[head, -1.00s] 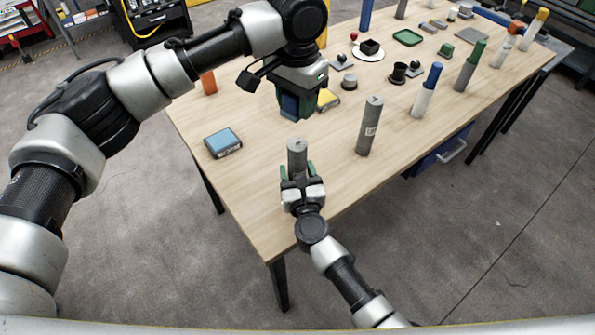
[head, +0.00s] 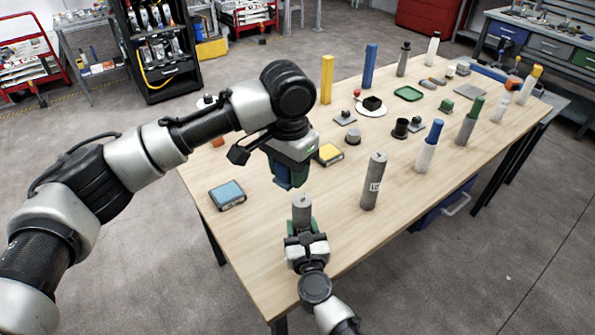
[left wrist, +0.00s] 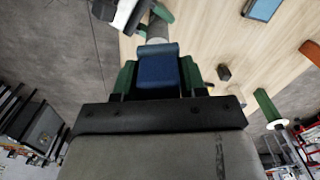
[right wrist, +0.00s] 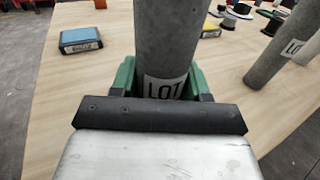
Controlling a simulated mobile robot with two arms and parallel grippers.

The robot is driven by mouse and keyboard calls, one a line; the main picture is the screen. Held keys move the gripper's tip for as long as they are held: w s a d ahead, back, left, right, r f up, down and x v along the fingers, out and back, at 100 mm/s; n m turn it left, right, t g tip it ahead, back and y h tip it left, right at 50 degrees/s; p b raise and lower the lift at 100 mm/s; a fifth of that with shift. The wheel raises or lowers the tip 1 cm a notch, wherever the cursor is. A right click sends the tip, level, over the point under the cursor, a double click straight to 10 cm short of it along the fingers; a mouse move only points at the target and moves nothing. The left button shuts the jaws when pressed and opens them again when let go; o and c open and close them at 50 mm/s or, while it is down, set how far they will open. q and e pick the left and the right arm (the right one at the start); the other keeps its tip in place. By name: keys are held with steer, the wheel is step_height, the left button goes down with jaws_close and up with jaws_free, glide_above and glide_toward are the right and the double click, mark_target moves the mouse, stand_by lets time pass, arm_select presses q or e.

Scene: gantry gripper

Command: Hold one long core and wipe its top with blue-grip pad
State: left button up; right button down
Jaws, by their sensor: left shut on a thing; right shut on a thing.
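My right gripper (head: 303,228) is shut on a grey long core (head: 302,210), which stands upright at the table's near edge. In the right wrist view the core (right wrist: 166,40) shows a white LOT label between green fingers. My left gripper (head: 288,172) is shut on the blue-grip pad (head: 283,180), just above and left of the core's top in the head view. In the left wrist view the pad's blue grip (left wrist: 157,72) sits between green fingers, with the core's grey end (left wrist: 157,29) partly hidden beyond it. I cannot tell whether pad and core touch.
Another grey core (head: 374,182) stands upright to the right. A blue-topped block (head: 227,194) lies to the left and a yellow one (head: 329,154) behind.

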mark_target(295, 204)
arm_select(q)
steer(key=shift+d+f, duration=0.1)
steer(key=shift+f, duration=3.35)
steer(key=shift+w+d+f, duration=0.35)
steer(key=shift+d+f, duration=0.05)
steer(key=shift+f, duration=0.15)
steer(key=shift+c, duration=0.3)
steer(key=shift+w+d, duration=0.65)
steer(key=shift+d, duration=0.25)
steer(key=shift+w+d, duration=0.65)
steer(key=shift+d, duration=0.2)
steer(key=shift+w+r, duration=0.1)
steer(key=shift+w, duration=0.05)
steer(key=shift+s+a, duration=0.2)
steer(key=shift+s, duration=0.05)
steer(key=shift+s+a, duration=0.8)
steer(key=shift+a, duration=0.25)
steer(key=shift+s+a, duration=0.75)
steer(key=shift+a, duration=0.25)
steer(key=shift+d+r, duration=0.1)
steer(key=shift+r, duration=3.9)
steer(key=shift+f, duration=0.25)
